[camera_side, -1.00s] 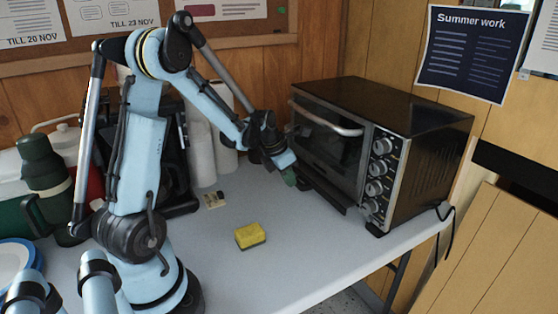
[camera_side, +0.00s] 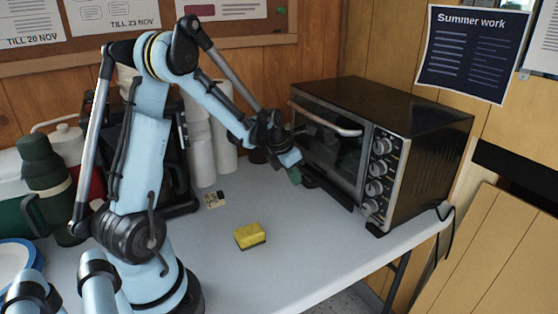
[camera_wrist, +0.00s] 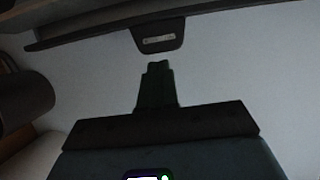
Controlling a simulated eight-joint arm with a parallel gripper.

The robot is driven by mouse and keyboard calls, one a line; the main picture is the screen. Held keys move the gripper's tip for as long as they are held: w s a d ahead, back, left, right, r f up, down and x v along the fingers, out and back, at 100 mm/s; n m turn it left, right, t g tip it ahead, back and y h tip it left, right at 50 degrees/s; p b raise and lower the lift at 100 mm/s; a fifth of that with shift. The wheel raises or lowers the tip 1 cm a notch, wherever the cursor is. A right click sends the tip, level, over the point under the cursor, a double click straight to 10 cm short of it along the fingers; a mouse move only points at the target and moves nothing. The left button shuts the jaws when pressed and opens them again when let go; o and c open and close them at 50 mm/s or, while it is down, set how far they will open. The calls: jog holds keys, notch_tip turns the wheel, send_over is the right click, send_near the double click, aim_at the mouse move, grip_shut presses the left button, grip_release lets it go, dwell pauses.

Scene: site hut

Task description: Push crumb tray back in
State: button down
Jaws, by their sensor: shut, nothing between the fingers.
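The dark crumb tray (camera_side: 334,193) shows as a low strip along the bottom front of the black toaster oven (camera_side: 420,170). In the wrist view the tray's front edge (camera_wrist: 90,38) runs across the top, with a dark tab (camera_wrist: 158,37) in its middle. My gripper (camera_side: 295,178) is in front of the oven near the tray's left part, low over the table. In the wrist view my gripper (camera_wrist: 158,66) is shut and empty, its tips pointing at the tab with a small visible gap. The oven door (camera_side: 328,147) is closed.
A yellow sponge (camera_side: 250,236) lies on the white table (camera_side: 290,245), and a small card (camera_side: 214,199) lies behind it. White paper rolls (camera_side: 222,145) stand behind my arm. A green flask (camera_side: 48,180) stands at the left.

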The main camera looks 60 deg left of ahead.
jog(key=s, duration=0.3)
jog(key=shift+s, duration=0.1)
jog(key=v, duration=1)
jog(key=s+d+f+m+t+y, duration=0.15)
jog(key=d+m+y, duration=0.35)
jog(key=m, duration=1.4)
jog(key=shift+d+f+x, duration=0.1)
jog(key=shift+x, duration=2.25)
jog(key=shift+d+f+x, duration=0.15)
jog(key=shift+x, duration=2.2)
jog(key=w, duration=0.1)
jog(key=w+f, duration=0.1)
jog(key=w, duration=0.1)
jog(key=shift+w+a, duration=0.1)
jog(key=shift+a, duration=0.1)
jog(key=shift+w, duration=0.55)
jog(key=shift+w, duration=0.1)
